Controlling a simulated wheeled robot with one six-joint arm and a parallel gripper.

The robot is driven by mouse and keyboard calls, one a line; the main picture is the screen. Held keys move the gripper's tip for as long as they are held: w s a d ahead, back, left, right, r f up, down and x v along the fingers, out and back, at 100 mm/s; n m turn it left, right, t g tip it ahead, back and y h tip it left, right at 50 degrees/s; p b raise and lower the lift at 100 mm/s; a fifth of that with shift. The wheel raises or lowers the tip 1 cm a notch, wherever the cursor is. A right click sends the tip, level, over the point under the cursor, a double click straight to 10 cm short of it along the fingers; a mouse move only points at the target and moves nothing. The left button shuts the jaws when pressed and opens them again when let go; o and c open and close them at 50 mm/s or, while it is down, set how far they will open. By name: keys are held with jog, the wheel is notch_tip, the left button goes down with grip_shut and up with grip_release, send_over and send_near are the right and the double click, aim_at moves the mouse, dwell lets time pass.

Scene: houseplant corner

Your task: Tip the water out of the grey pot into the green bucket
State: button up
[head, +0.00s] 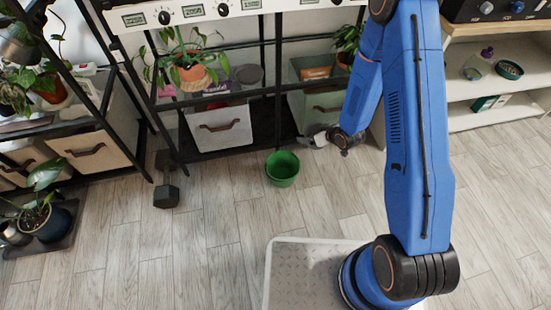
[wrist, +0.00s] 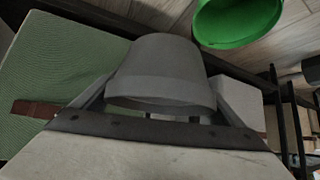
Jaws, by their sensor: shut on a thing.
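The grey pot (wrist: 160,62) fills the middle of the wrist view, held between the two fingers of my gripper (wrist: 160,88). Its wide rim faces the lower side of that view and its narrower end the upper side. Its inside and any water are not visible. In the head view my gripper (head: 325,138) is small and partly hidden by my wrist, held in front of the shelf. The green bucket (head: 282,168) stands upright on the floor, left of and nearer than my gripper. It also shows at the top right of the wrist view (wrist: 237,25), apart from the pot.
A black shelf rack behind holds a light bin (head: 220,128) and a green-grey bin (head: 318,108) close to my gripper. The wooden floor around the bucket is clear.

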jog(key=shift+s+a+f+n+g+y, duration=1)
jog(key=shift+s+a+f+n+g, duration=0.55)
jog(key=shift+s+a+n, duration=1.85)
jog(key=shift+s+a+f+n+g+y, duration=1.2)
jog(key=shift+s+a, duration=1.45)
jog(key=shift+a, duration=2.1)
jog(key=shift+w+r+m+g+y, duration=0.1)
jog(key=shift+r+m+g+y, duration=0.3)
jog(key=shift+r+m+g, duration=0.9)
jog(key=shift+s+r+m+g+y, duration=0.1)
jog(key=shift+r+m+g+y, duration=0.45)
jog(key=shift+g, duration=1.45)
jog(key=shift+w+r+m+g+y, duration=0.1)
jog(key=shift+r+m+g+y, duration=0.15)
jog(key=shift+r+m+g, duration=0.75)
jog(key=shift+f+g, duration=0.3)
jog(key=shift+g, duration=0.25)
